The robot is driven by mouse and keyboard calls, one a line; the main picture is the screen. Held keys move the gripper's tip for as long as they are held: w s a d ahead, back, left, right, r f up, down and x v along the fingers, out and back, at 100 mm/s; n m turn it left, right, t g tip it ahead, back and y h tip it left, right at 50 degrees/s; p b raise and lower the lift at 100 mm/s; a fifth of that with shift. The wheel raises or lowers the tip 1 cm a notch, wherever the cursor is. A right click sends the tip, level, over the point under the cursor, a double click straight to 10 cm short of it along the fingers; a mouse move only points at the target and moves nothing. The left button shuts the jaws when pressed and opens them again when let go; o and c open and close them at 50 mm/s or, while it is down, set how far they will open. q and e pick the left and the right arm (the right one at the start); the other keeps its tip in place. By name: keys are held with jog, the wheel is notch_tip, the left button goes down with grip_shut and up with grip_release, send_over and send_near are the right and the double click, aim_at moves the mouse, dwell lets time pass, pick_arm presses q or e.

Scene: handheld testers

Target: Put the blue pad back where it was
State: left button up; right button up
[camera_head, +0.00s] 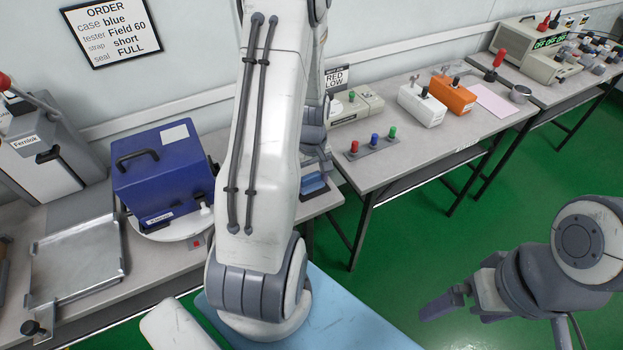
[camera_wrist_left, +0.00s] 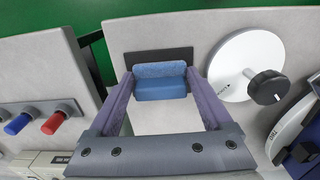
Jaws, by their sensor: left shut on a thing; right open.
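The blue pad (camera_wrist_left: 160,88) is between the two fingers of my left gripper (camera_wrist_left: 160,77), which is shut on it. In the left wrist view the pad overlaps a dark rectangular patch (camera_wrist_left: 179,53) on the grey bench top; I cannot tell whether it touches the patch. In the head view the pad (camera_head: 314,184) shows near the bench's front edge, just right of my left arm, which hides part of that area. My right gripper (camera_head: 461,304) is open and empty over the green floor at the lower right.
A blue case (camera_head: 160,170) stands on a white turntable (camera_head: 168,231) left of my arm. A metal tray (camera_head: 78,262) lies further left. Red, blue and green knobs (camera_head: 374,140) and white and orange testers (camera_head: 453,95) are on the bench to the right. A gap separates the benches.

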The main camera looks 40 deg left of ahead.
aim_at(312, 178)
pick_arm(q)
jog(key=shift+f, duration=0.2)
jog(key=o, duration=1.2)
jog(key=shift+o, duration=0.2)
jog(key=shift+r, duration=0.15)
jog(key=shift+r, duration=0.3)
notch_tip(312, 178, up, 12)
jog(key=p, duration=0.1)
jog(key=shift+f, duration=0.2)
